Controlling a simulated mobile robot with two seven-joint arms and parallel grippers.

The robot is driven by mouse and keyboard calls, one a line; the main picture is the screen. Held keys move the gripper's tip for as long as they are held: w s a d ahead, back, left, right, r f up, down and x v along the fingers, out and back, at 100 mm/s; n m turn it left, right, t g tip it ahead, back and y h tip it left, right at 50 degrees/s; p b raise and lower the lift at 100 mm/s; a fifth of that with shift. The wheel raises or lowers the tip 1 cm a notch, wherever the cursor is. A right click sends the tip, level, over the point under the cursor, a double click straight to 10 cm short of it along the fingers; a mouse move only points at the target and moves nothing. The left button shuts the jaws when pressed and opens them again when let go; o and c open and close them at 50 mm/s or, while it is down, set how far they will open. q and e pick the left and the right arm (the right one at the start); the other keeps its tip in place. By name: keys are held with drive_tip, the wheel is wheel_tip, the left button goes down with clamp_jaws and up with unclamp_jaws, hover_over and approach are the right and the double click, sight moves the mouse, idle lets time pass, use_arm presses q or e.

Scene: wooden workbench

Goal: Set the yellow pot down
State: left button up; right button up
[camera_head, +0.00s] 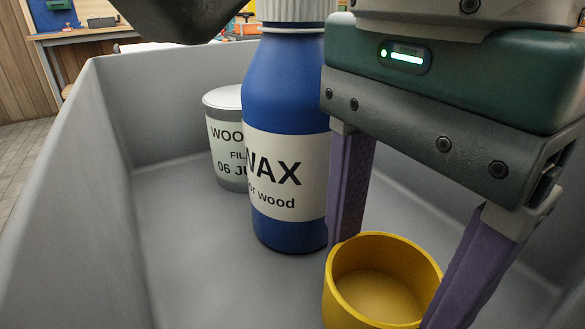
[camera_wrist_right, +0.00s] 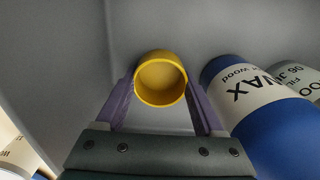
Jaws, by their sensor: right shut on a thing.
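The yellow pot (camera_head: 376,292) is an open, empty round cup, seen from above in the head view at the lower right, inside a grey crate (camera_head: 95,165). My right gripper (camera_head: 388,277) is shut on it, with one purple finger on each side of its wall. The pot also shows between the fingers in the right wrist view (camera_wrist_right: 161,80). It looks upright. Its base is hidden, so I cannot tell whether it touches the crate floor. My left gripper's fingers are not in view.
A blue wax bottle (camera_head: 290,105) stands in the crate close beside my right gripper. A white and grey wood filler tin (camera_head: 226,140) stands behind it. The crate floor left of the bottle is clear. The crate walls rise around these things.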

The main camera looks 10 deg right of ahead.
sight(375, 308)
drive_tip(key=o, duration=1.3)
drive_tip(key=shift+r, duration=0.3)
wheel_tip(375, 308, up, 12)
drive_tip(key=p, duration=0.3)
drive_tip(key=shift+f, duration=0.15)
